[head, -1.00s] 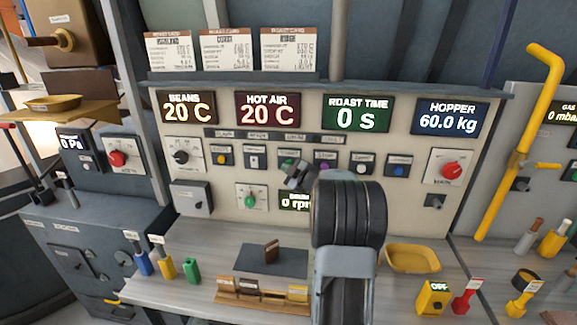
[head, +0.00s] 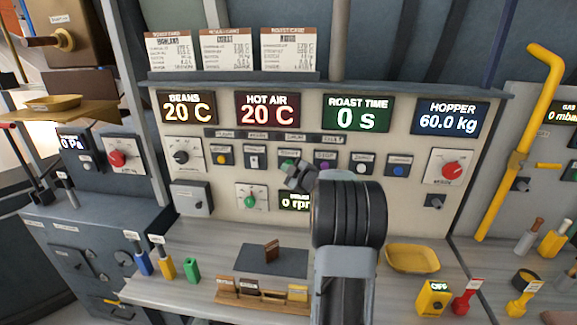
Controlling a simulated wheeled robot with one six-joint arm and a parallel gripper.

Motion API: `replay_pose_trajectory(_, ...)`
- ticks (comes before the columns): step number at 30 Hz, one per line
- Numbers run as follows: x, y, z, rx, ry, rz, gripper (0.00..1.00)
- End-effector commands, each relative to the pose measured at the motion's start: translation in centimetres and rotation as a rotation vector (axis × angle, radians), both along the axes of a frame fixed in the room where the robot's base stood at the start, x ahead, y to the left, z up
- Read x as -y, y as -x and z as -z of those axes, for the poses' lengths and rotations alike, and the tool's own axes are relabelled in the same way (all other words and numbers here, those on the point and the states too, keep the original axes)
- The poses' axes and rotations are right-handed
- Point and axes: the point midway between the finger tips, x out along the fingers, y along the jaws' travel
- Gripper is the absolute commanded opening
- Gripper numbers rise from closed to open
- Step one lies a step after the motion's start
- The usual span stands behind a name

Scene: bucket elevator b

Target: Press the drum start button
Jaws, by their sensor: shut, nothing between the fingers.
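The control panel (head: 400,185) carries a row of small push buttons under the displays. A green button (head: 288,162) sits in that row, partly hidden behind my gripper; its label is too small to read, so I cannot confirm it is the drum start button. A purple button (head: 325,166), labelled STOP, is just right of it. My gripper (head: 293,174) is shut and empty, in front of the panel, just below the green button in the picture. I cannot tell whether it touches the panel. The drum rpm display (head: 292,201) reads 0 and is partly covered by my arm.
A green knob (head: 250,201) is to the left of the rpm display. A yellow button (head: 221,159) and a blue button (head: 398,170) are in the row.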

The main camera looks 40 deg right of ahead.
Motion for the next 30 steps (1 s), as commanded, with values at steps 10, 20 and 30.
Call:
replay_pose_trajectory(10,0.0,-0.01,0.0,0.0,0.0,0.0,0.0)
replay_pose_trajectory(20,0.53,-0.54,0.01,-0.001,0.0,-0.001,0.0)
replay_pose_trajectory(30,0.59,-0.6,0.0,0.0,0.0,0.0,0.0)
